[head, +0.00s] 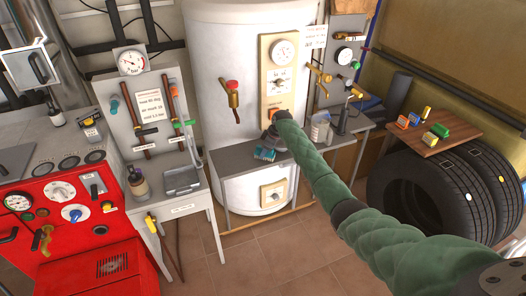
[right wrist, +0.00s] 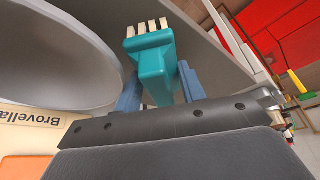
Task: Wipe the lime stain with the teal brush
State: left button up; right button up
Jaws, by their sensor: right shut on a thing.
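My right gripper (head: 268,143) is in front of the white boiler tank, above the grey shelf at its front. It is shut on the teal brush (head: 264,154). In the right wrist view, the blue fingers of the gripper (right wrist: 158,88) hold the teal brush (right wrist: 151,60) between them. Its cream bristles point away from the gripper. I cannot make out a lime stain in either view. My left gripper is not in view.
A cup (head: 320,131) stands right of my forearm. A red machine (head: 70,225) and a side table (head: 182,207) stand left. Tyres (head: 425,190) under a wooden board stand right.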

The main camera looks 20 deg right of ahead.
jog(key=shift+s+a+p, duration=0.1)
jog(key=shift+a+p, duration=0.35)
jog(key=shift+a, duration=0.45)
jog(key=shift+a+r+p, duration=0.1)
jog(key=shift+a+p, duration=0.8)
jog(key=shift+a, duration=1.95)
notch_tip(320, 180, up, 6)
jog(key=p, duration=0.4)
jog(key=shift+p, duration=0.3)
notch_tip(320, 180, up, 3)
jog(key=shift+p, duration=1.15)
